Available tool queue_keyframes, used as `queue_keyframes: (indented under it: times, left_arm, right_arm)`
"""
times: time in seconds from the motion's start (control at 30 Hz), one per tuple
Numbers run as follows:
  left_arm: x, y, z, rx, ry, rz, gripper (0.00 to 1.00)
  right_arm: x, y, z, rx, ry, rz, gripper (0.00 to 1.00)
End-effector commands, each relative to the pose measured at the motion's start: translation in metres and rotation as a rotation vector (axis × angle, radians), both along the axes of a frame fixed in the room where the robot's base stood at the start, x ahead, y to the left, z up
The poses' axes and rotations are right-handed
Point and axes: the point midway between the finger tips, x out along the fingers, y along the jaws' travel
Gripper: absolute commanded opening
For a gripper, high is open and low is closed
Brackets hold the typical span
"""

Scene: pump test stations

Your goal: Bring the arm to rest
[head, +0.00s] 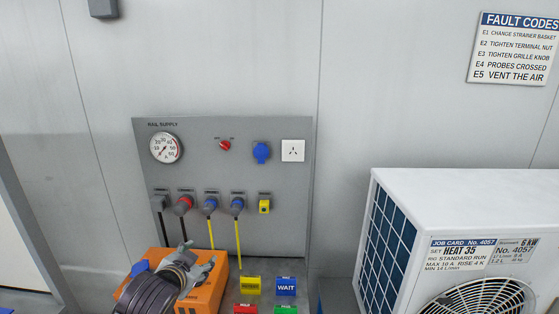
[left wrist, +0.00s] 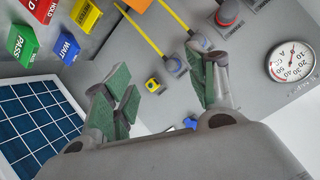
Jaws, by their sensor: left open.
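My left arm comes up from the bottom left in the head view, and its gripper (head: 198,258) is in front of an orange case (head: 209,294), partly covering it. In the left wrist view the same gripper (left wrist: 160,92) has its green-padded fingers apart, with nothing between them. I cannot tell from these views whether it touches the case. My right gripper is in neither view.
A grey supply panel (head: 225,170) carries a gauge (head: 166,148), sockets and plugged cables. Several coloured label blocks, including a blue WAIT block (head: 286,286), stand right of the case. A white heat unit (head: 470,200) fills the right side.

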Motion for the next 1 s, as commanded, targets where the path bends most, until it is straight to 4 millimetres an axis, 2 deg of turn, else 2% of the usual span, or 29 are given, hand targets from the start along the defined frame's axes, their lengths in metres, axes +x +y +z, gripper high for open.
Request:
queue_keyframes:
  times: [0.03,0.1,0.5,0.8,1.0]
  left_arm:
    - [-0.008,0.0,-0.015,-0.016,0.037,0.008,0.57]
    - [-0.018,0.0,-0.032,-0.036,0.084,0.02,0.57]
    - [-0.087,0.001,-0.124,-0.134,0.351,0.104,0.57]
    - [-0.151,0.002,-0.181,-0.198,0.553,0.178,0.57]
    - [-0.186,0.003,-0.205,-0.226,0.653,0.218,0.57]
  right_arm:
    - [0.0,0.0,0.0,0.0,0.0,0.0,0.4]
    - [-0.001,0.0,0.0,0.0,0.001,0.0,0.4]
    - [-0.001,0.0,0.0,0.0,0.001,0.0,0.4]
    - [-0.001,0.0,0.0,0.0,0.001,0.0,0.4]
    - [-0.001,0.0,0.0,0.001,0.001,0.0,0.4]
